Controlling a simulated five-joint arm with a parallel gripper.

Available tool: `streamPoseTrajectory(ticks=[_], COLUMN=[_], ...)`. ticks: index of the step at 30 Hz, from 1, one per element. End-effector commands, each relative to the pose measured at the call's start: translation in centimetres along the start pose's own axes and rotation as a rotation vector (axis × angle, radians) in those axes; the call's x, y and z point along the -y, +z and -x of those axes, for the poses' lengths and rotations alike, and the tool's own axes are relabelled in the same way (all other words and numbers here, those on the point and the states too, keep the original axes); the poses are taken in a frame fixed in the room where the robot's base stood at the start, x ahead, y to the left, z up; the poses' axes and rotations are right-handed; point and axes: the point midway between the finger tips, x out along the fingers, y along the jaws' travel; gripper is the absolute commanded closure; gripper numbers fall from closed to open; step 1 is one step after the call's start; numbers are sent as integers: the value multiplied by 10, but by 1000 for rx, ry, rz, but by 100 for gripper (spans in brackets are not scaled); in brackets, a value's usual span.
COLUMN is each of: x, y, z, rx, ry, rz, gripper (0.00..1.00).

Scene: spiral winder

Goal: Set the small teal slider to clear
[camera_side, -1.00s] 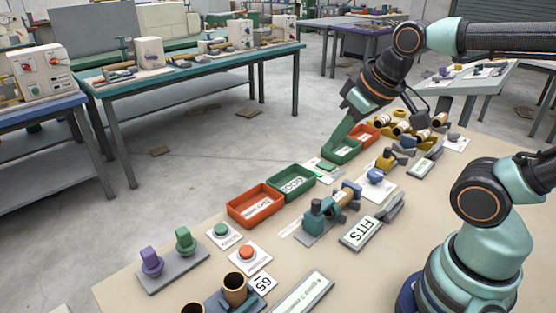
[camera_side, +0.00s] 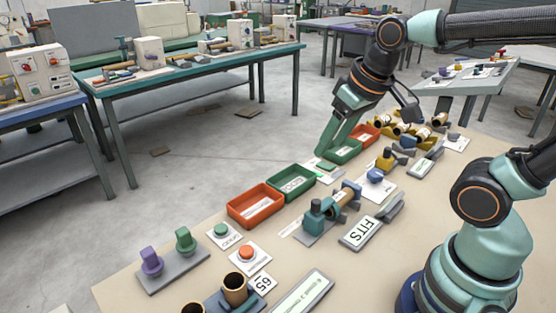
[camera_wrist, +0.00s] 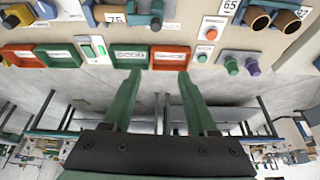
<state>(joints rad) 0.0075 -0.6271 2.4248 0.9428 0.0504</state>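The small teal-green slider (camera_side: 326,167) sits on a white plate in the row of trays, between two green trays in the side view. In the wrist view the slider plate (camera_wrist: 93,48) lies left of my fingers, with a green block and a bright green patch on it; its label is too small to read. My gripper (camera_side: 333,150) hangs just above and behind the slider in the side view. In the wrist view my gripper (camera_wrist: 158,77) has its two green fingers spread apart with nothing between them. I cannot tell whether a fingertip touches the plate.
A green tray (camera_side: 270,183) and an orange tray (camera_side: 232,213) stand nearer the camera. Another green tray (camera_side: 357,151) is just behind the fingers. Blue clamp fixture (camera_side: 312,213) and FITS sign (camera_side: 348,240) lie to the front.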

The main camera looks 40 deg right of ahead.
Motion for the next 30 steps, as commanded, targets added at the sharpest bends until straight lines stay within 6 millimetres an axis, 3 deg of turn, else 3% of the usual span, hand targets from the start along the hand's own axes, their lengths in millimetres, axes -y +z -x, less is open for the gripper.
streamPoseTrajectory(ticks=[13,23,30], x=[-10,-11,-12], y=[-14,-8,10], z=[-47,-66,-106], rx=[360,401,404], ry=[61,72,73], rz=[-227,-254,-253], gripper=[42,42,42])
